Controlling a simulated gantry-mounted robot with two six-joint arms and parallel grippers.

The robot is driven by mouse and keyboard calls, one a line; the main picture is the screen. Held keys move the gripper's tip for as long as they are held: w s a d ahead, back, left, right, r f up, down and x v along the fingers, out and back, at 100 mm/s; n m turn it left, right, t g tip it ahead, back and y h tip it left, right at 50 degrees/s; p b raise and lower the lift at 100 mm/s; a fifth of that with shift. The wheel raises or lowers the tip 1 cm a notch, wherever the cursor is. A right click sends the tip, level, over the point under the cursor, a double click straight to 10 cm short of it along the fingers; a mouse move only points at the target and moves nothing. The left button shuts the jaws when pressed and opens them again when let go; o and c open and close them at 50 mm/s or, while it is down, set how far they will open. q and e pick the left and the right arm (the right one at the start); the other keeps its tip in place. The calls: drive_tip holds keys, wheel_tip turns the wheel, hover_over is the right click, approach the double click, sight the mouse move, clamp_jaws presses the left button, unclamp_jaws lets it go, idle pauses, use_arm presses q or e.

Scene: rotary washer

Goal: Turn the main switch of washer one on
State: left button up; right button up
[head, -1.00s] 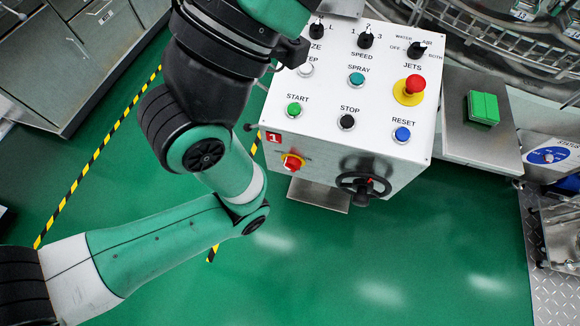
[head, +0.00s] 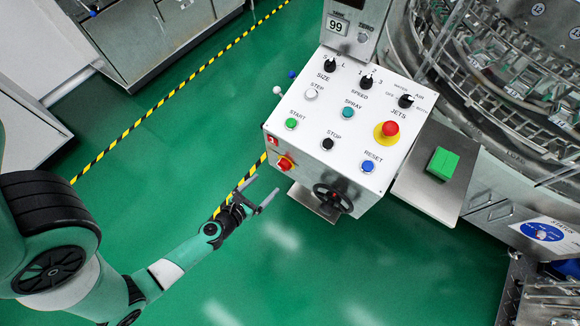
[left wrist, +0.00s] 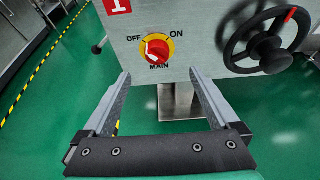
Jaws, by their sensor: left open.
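The main switch (head: 286,162) of washer one is a red knob on a yellow disc, low on the front of the white control box (head: 318,185). A red "1" label (head: 272,140) sits just above it. In the left wrist view the switch (left wrist: 156,48) has OFF at its upper left, ON at its upper right and MAIN below. Its pale mark seems to lean toward OFF, but this is hard to tell. My left gripper (head: 264,187) is open and empty in front of the switch, apart from it. In the left wrist view its fingers (left wrist: 159,73) straddle the space below the knob.
A black handwheel (head: 332,199) sticks out right of the switch. Buttons and a red emergency stop (head: 387,131) are on the sloped top. A green block (head: 442,163) lies on a metal shelf. The green floor before the box is clear.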

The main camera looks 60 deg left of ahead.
sight(283, 166)
use_arm(q)
drive_tip(key=b+x, duration=0.2)
drive_tip(key=x, duration=0.9)
drive_tip(key=shift+w+a+f, duration=0.15)
drive_tip(key=shift+a, duration=0.2)
drive_tip(key=c, duration=1.4)
